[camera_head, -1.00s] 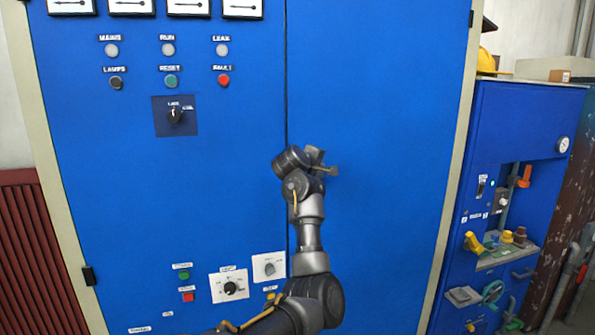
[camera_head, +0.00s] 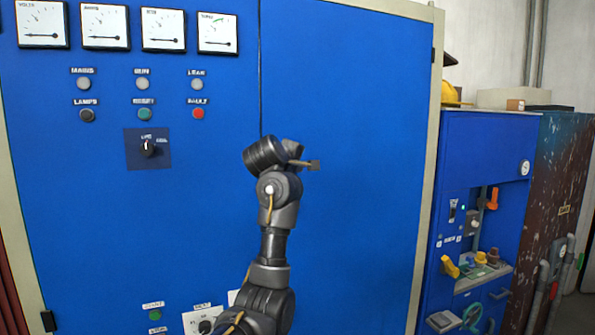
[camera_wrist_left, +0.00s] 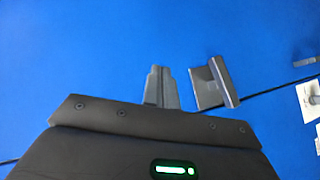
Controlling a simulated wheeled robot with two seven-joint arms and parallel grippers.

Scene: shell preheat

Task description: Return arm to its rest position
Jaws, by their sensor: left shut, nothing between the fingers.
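My left arm rises from the bottom of the head view. Its left gripper (camera_head: 314,165) is in front of the blue cabinet door (camera_head: 350,230), just right of the door seam, pointing right. In the left wrist view the fingers (camera_wrist_left: 190,88) show against plain blue panel. The gripper is shut with nothing held. No contact with the cabinet is visible. My right gripper is in neither current view.
The cabinet carries gauges (camera_head: 101,27), lamps and a rotary switch (camera_head: 148,148) left of my arm. Lower knobs (camera_head: 204,326) are partly hidden by my arm. A smaller blue unit (camera_head: 483,150) with valves and handles stands at right.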

